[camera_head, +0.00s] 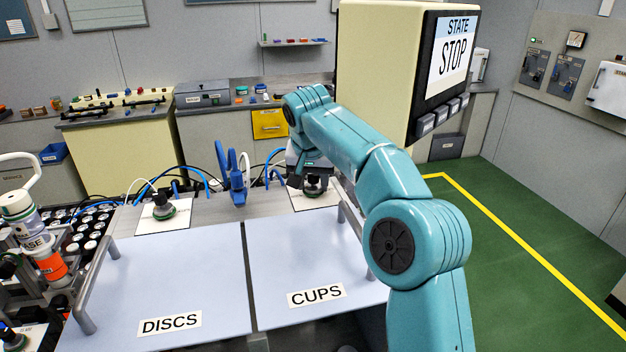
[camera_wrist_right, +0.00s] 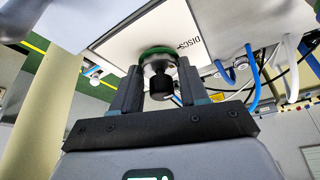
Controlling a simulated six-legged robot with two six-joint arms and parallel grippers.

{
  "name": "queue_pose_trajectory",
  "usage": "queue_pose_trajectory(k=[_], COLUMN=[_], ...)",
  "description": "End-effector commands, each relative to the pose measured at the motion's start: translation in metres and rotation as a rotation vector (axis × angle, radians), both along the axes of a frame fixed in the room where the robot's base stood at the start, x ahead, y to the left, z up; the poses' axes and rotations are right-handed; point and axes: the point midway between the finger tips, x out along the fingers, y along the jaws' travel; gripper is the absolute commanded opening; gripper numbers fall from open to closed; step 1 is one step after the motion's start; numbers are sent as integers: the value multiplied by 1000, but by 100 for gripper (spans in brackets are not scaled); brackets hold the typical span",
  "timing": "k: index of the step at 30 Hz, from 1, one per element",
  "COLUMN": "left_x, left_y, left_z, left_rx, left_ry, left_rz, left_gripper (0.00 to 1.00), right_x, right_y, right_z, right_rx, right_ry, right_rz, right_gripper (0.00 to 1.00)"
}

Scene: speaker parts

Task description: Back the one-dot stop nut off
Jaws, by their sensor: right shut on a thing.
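A dark stop nut with a green ring (camera_wrist_right: 158,50) sits between the fingers of my right gripper (camera_wrist_right: 160,85) in the right wrist view. My right gripper is shut on it, a finger on each side. In the head view my right gripper (camera_head: 311,184) is at the back of the right panel, on a nut over a white plate (camera_head: 318,205). A similar dark nut with a green ring (camera_head: 163,207) stands on the white plate behind the left panel, clear of any gripper. I cannot make out dots on either nut. My left gripper is not in view.
The pale DISCS panel (camera_head: 175,275) and CUPS panel (camera_head: 300,255) are bare, with grey rails at their outer sides. A blue clamp-like part (camera_head: 233,175) and blue hoses stand between the nuts. A large screen box (camera_head: 385,70) reading STATE STOP rises behind my right arm.

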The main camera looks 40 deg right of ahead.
Motion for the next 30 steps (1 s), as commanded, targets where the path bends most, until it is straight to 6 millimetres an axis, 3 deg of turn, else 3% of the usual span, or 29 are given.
queue_pose_trajectory(k=[6,14,15,16,17,30], left_x=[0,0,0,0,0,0], left_y=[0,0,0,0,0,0], left_z=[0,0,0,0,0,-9], left_rx=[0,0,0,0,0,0], left_ry=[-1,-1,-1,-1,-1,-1], left_rz=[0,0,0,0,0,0], left_gripper=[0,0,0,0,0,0], right_x=[-1,-1,-1,-1,-1,-8], right_y=[-1,-2,-2,-1,-1,5], right_z=[1,1,1,1,1,11], right_rx=[-1,-2,-2,-2,-2,-3], right_ry=[-2,-2,-2,-2,-2,-5], right_rz=[116,120,120,120,120,122], right_gripper=[13,13,57,66,70,70])
